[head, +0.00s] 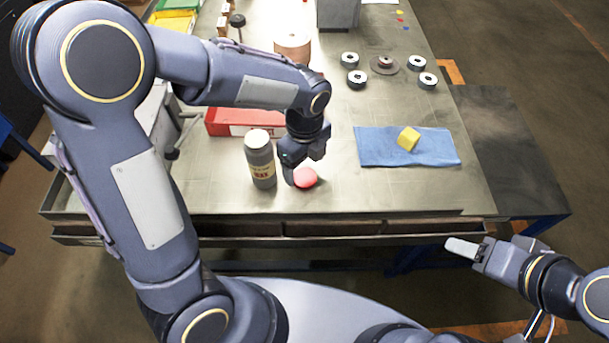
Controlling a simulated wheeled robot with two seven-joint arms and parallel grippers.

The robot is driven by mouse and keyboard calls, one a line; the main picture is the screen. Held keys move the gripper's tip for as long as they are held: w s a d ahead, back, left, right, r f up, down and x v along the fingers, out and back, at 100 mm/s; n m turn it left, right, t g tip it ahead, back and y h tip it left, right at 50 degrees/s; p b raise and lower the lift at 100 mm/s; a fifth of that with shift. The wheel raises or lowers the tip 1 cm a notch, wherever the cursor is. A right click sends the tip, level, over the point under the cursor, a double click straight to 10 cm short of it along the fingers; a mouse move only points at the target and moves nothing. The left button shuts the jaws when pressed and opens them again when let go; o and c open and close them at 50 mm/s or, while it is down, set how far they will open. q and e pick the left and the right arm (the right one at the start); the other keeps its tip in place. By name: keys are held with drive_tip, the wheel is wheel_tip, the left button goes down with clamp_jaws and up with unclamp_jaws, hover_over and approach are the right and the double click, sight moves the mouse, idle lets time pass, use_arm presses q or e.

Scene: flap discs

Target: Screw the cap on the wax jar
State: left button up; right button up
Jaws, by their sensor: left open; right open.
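The wax jar (262,167) is a dark grey cylinder with a pale top and a label, standing upright near the table's front. A round red cap (306,178) lies on the table just right of it. My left gripper (303,165) is open, pointing down right at the cap and partly covering it; I cannot tell whether the fingers touch it. My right gripper (464,248) is open and empty, off the table's front edge at the right.
A blue cloth (378,147) with a yellow block (408,139) lies to the right. Several metal rings (357,78) and a flap disc (385,64) lie further back. The table between cap and cloth is clear.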

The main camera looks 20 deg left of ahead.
sight(304, 176)
use_arm(q)
drive_tip(key=shift+f, duration=1.95)
drive_tip(key=shift+c, duration=0.5)
drive_tip(key=c, duration=0.9)
